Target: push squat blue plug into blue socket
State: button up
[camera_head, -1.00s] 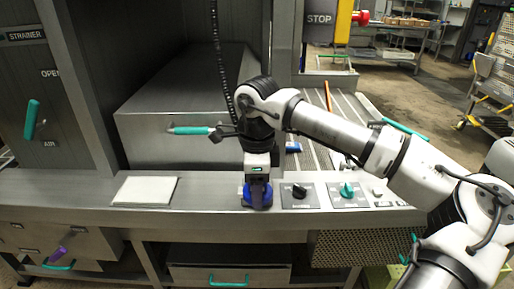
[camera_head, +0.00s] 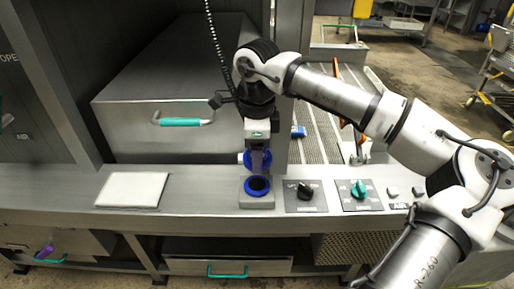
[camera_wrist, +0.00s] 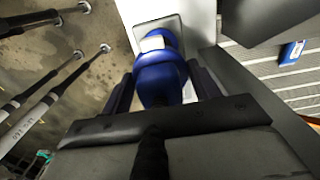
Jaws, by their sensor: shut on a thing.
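My gripper (camera_head: 257,157) is shut on the squat blue plug (camera_wrist: 160,80), which sits between the two dark fingers in the wrist view. A small white patch shows on the plug there. In the head view the plug (camera_head: 252,160) is partly hidden by the fingers. The blue socket (camera_head: 257,187) is a blue ring with a dark opening on a grey block on the counter. The plug shows just above the socket in the picture, and the ring is uncovered. The exact gap between them cannot be told.
A black coiled cord (camera_head: 212,50) hangs behind my wrist. A steel box with a teal handle (camera_head: 181,122) stands behind. A black knob (camera_head: 305,192) and a teal knob (camera_head: 359,189) are right of the socket. A white plate (camera_head: 132,189) lies left on the counter.

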jog(key=shift+f, duration=0.15)
jog(key=b, duration=0.3)
send_over(257, 184)
jog(key=shift+f, duration=2.8)
jog(key=shift+b, duration=0.8)
jog(key=shift+f+b, duration=0.6)
jog(key=shift+f, duration=0.05)
jog(key=o, duration=1)
jog(key=shift+r, duration=0.15)
notch_tip(257, 184, up, 14)
jog(key=shift+s+f, duration=0.15)
